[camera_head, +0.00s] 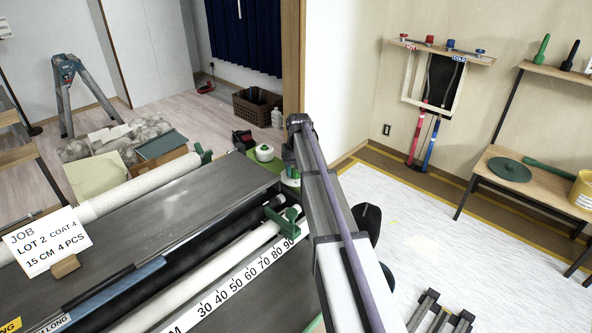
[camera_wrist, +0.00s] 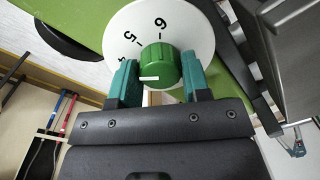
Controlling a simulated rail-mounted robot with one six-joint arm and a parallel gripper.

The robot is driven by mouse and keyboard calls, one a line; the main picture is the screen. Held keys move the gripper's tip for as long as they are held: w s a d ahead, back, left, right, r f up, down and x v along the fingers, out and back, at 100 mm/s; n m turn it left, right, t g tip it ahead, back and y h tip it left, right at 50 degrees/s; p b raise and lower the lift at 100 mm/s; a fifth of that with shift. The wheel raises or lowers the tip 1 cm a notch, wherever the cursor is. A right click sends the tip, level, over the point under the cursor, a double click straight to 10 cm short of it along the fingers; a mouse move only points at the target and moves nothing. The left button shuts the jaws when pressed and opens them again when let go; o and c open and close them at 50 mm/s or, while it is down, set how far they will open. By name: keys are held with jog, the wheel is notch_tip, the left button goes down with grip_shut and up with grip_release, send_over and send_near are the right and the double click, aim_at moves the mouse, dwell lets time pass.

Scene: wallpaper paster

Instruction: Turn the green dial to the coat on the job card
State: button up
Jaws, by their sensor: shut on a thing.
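The green dial (camera_wrist: 160,66) is a ribbed knob on a white disc (camera_wrist: 190,28) that shows 6, 5 and a partly hidden figure beside the left finger. A short white mark shows on the knob's face. My gripper (camera_wrist: 158,80) has its teal fingers on both sides of the knob, shut on it. In the head view the gripper is mostly hidden behind my arm, near the machine's far right corner. The job card (camera_head: 47,240) at the left reads LOT 2, COAT 4, 15 CM, 4 PCS.
The pasting machine (camera_head: 150,208) fills the lower left, with a white roll (camera_head: 140,188) and a number scale (camera_head: 250,270). A white and green round item (camera_head: 264,153) stands by its far corner. A wall rack (camera_head: 440,52) and shelf (camera_head: 540,180) are right.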

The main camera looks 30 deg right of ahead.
dwell(0.3)
jog(key=o, duration=0.9)
jog(key=r+p, duration=1)
jog(key=shift+s+d+r+p, duration=0.1)
jog(key=shift+d+r+p, duration=0.15)
jog(key=shift+r+p, duration=0.15)
